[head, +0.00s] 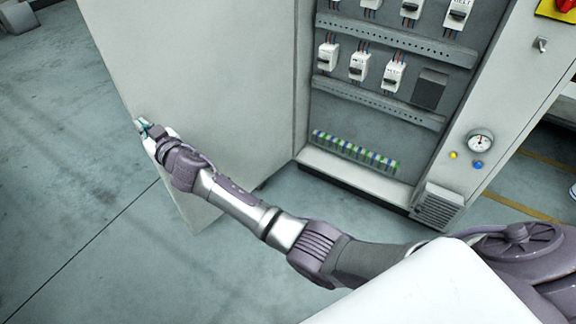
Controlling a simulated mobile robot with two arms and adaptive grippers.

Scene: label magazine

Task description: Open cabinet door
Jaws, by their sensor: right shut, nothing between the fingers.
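The cabinet door (205,75) is a large pale grey panel. It stands wide open, swung out to the left from the cabinet (305,75), and its inner face shows. My right arm reaches across from the lower right to the door's outer edge. My right gripper (146,127) is at that free edge, small in the view and partly hidden by my wrist. It is shut with nothing in it. I cannot tell whether it touches the door. My left gripper is not in view.
Inside the cabinet are several breakers (392,76), slotted rails (400,36) and a row of coloured terminals (355,152). The right side panel carries a gauge (480,141), small lamps and a vent (437,206). Grey floor (70,160) is clear at the left.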

